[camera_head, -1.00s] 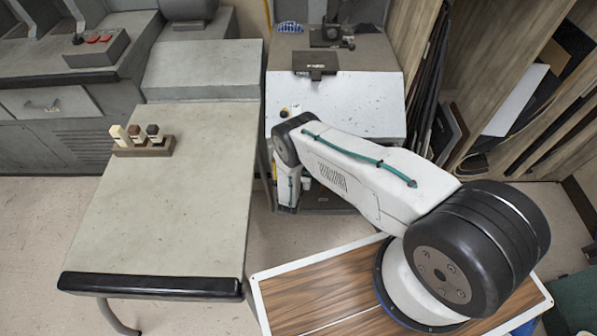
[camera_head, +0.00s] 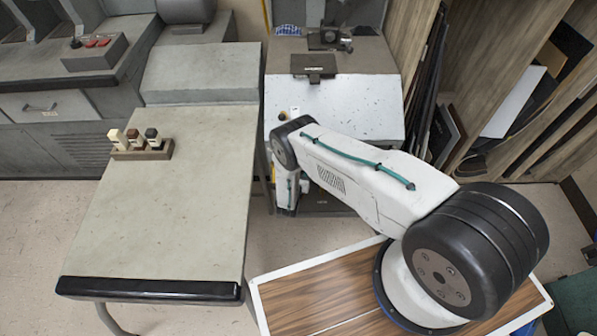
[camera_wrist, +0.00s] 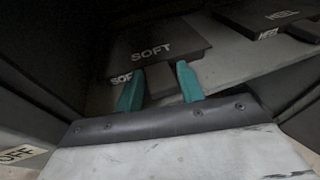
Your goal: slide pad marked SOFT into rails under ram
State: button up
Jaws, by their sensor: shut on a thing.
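The dark flat pad marked SOFT (camera_wrist: 150,52) lies level in the wrist view, with the word on its top and again on its near edge. My gripper (camera_wrist: 158,80) has two teal fingers at that near edge and is shut on the pad; the exact contact is dim. In the head view my gripper and this pad are hidden low at the machine's front, below my forearm. The machine (camera_head: 370,105) has a white table and a dark head (camera_head: 330,38); I cannot make out the rails.
A dark pad marked HEEL (camera_wrist: 283,16) lies on a grey shelf (camera_wrist: 235,62) at right. A grey bench (camera_head: 170,220) with a small block holder (camera_head: 143,154) stands left; sheet racks stand right.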

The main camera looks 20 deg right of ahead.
jog(key=shift+s+a, duration=0.15)
jog(key=shift+s, duration=0.4)
grip_shut()
jog(key=shift+s+a+f, duration=0.1)
jog(key=shift+s+a, duration=0.15)
jog(key=shift+s, duration=0.65)
jog(key=shift+s+a+r, duration=0.1)
jog(key=shift+s+a, duration=0.1)
jog(key=shift+s, duration=0.65)
jog(key=shift+s+a+f, duration=0.1)
jog(key=shift+s+a, duration=0.15)
jog(key=shift+s, duration=0.65)
jog(key=o, duration=1.1)
grip_release()
jog(key=v, duration=0.7)
jog(key=shift+s+a, duration=0.25)
jog(key=shift+s, duration=0.05)
